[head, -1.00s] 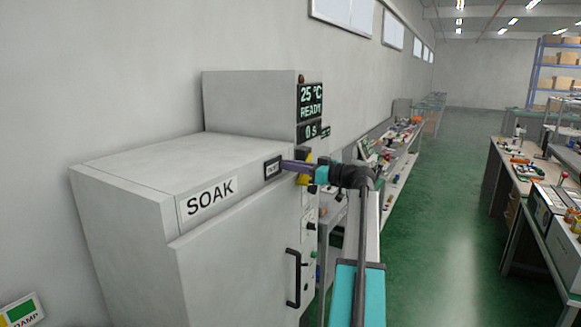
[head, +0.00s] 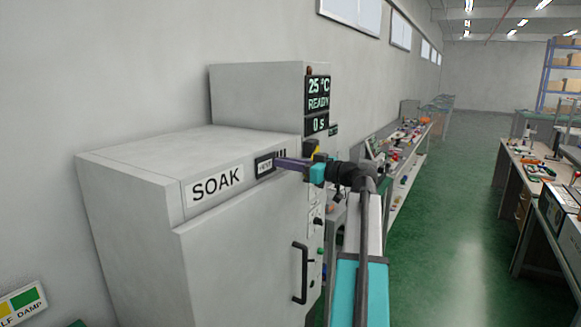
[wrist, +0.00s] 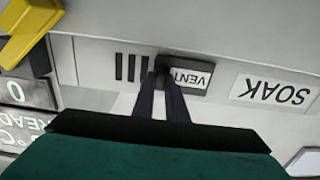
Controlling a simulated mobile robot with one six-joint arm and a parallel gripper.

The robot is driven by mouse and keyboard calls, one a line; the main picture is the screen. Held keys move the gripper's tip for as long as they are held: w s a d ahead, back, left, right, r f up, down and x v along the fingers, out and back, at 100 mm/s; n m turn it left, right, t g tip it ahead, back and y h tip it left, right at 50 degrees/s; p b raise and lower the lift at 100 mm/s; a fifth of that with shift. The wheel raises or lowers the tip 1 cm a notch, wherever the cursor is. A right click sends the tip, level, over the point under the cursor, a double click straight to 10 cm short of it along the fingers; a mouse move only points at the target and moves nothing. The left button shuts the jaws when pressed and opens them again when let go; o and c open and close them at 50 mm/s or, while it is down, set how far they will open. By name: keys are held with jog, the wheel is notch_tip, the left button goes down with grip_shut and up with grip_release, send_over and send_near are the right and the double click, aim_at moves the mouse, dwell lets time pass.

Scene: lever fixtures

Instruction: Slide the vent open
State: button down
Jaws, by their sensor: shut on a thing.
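The vent slider (head: 265,166) is a dark-framed plate with a white VENT label, on the upper front of the grey SOAK oven (head: 130,225). In the wrist view the vent slider (wrist: 190,78) lies between dark vertical slots (wrist: 131,67) and the SOAK label (wrist: 275,90). Several slots (head: 282,154) show uncovered beside it, to its right in the head view. My gripper (head: 277,163) reaches in from the right. In the wrist view my gripper (wrist: 162,78) is shut on the slider's dark end part, which the fingers partly hide.
A display box (head: 317,95) reads 25 °C and READY above. A yellow part (wrist: 30,25) sits close to my gripper. The oven's black door handle (head: 300,272) is below.

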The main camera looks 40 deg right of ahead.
jog(key=shift+s+a, duration=0.15)
jog(key=shift+a, duration=0.5)
jog(key=c, duration=1.8)
grip_release()
jog(key=shift+a, duration=0.15)
jog(key=shift+o, duration=0.2)
jog(key=shift+s, duration=0.15)
jog(key=b+v, duration=0.4)
jog(key=v, duration=0.9)
jog(key=shift+s+d, duration=0.2)
jog(key=shift+s, duration=0.1)
jog(key=shift+f, duration=0.15)
